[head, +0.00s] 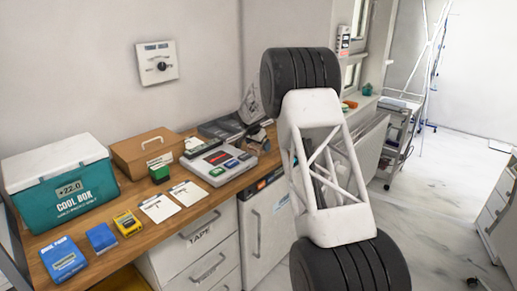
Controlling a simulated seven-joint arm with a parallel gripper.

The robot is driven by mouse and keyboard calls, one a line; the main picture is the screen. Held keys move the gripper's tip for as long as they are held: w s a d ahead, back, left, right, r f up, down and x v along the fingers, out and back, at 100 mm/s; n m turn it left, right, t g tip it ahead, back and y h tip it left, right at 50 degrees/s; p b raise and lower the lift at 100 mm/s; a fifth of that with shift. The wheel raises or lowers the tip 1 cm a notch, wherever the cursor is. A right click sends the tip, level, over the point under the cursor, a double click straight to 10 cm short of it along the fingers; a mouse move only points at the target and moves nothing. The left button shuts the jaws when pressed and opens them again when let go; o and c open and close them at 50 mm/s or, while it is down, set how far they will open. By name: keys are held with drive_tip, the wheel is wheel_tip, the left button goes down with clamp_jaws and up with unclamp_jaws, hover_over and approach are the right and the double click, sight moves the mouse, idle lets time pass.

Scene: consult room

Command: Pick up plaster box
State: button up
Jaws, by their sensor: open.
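No box has a label I can read as plaster, so I cannot tell for sure which one is the plaster box. A small yellow box (128,223) with dark print lies on the wooden counter and may be it. A larger blue and white pack (63,260) lies further left, near the counter's front edge. My gripper is not in view. A white lattice link of my arm with black ribbed joints fills the middle right, well apart from these boxes.
A teal cool box (70,205) with a white lid stands behind the small boxes. On the wooden counter (200,205) are white cards (160,208), a brown case (146,150), a green box (159,172) and a grey tray (219,161). Drawers (195,255) are below. Open floor lies right.

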drive_tip(key=shift+c, duration=0.2)
idle(0.3)
drive_tip(key=c, duration=0.9)
drive_tip(key=shift+r, duration=0.2)
drive_tip(key=shift+c, duration=0.2)
wheel_tip(320, 180, up, 10)
drive_tip(key=shift+f, duration=0.1)
drive_tip(key=shift+a, duration=0.1)
drive_tip(key=s+a+r+n, duration=0.1)
drive_tip(key=s+a+r, duration=0.2)
drive_tip(key=a, duration=0.6)
drive_tip(key=s+a+r+n, duration=0.1)
drive_tip(key=s+a+r, duration=0.2)
drive_tip(key=s+a, duration=0.5)
drive_tip(key=shift+s+a+y, duration=0.15)
drive_tip(key=shift+a+y, duration=0.15)
drive_tip(key=shift+a, duration=0.25)
